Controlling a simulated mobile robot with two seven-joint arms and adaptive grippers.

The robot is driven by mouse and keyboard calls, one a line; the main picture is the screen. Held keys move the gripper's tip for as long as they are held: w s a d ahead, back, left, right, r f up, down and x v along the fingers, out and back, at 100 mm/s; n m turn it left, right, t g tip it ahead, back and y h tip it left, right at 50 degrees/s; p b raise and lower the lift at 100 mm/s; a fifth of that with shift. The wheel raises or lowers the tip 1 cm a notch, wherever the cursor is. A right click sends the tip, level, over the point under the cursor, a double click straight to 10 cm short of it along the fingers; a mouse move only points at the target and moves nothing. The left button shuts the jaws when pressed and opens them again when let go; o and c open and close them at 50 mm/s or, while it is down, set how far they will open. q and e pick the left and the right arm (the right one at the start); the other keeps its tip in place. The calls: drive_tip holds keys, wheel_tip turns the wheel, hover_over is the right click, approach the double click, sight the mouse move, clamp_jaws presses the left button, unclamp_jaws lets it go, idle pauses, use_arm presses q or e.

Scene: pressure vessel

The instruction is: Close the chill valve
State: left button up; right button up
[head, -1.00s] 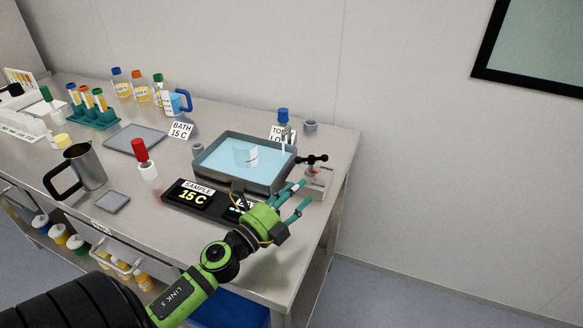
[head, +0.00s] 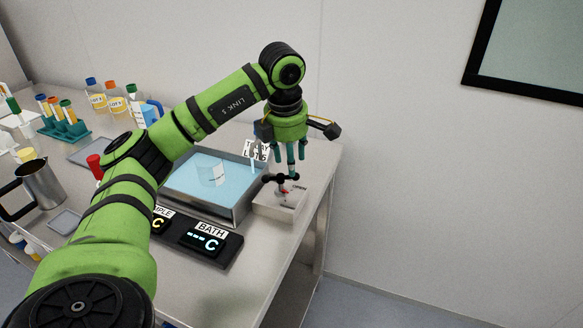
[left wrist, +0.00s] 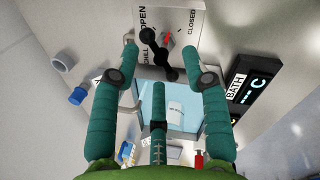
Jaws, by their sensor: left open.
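The chill valve (head: 281,203) is a pale box at the table's right end, beside the bath. Its black ball-ended handle (head: 281,179) is on top, with a red part at its middle. In the left wrist view the handle (left wrist: 158,55) lies slantwise on a plate marked OPEN at left and CLOSED at right; the red part points up, between the two words. My left gripper (head: 291,160) points down just above the valve. In the left wrist view its open, empty fingers (left wrist: 160,58) are spread on either side of the handle; contact is unclear. My right gripper is out of view.
The blue water bath (head: 213,182) with a beaker is left of the valve, partly behind my arm. A BATH display (head: 207,240) reading "--- C" stands in front. A metal jug (head: 42,184), tube rack (head: 64,125) and bottles are farther left. Right of the table is open floor.

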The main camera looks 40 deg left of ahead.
sight(279, 176)
use_arm(q)
drive_tip(key=shift+n+y, duration=0.3)
drive_tip(key=shift+y, duration=0.1)
drive_tip(key=a+f, duration=0.1)
drive_tip(key=a+f+p, duration=0.1)
drive_tip(key=f, duration=0.1)
drive_tip(key=a+f, duration=0.1)
drive_tip(key=f, duration=0.1)
drive_tip(key=shift+a+f, duration=0.2)
drive_tip(key=shift+a, duration=0.05)
drive_tip(key=shift+c, duration=0.4)
clamp_jaws()
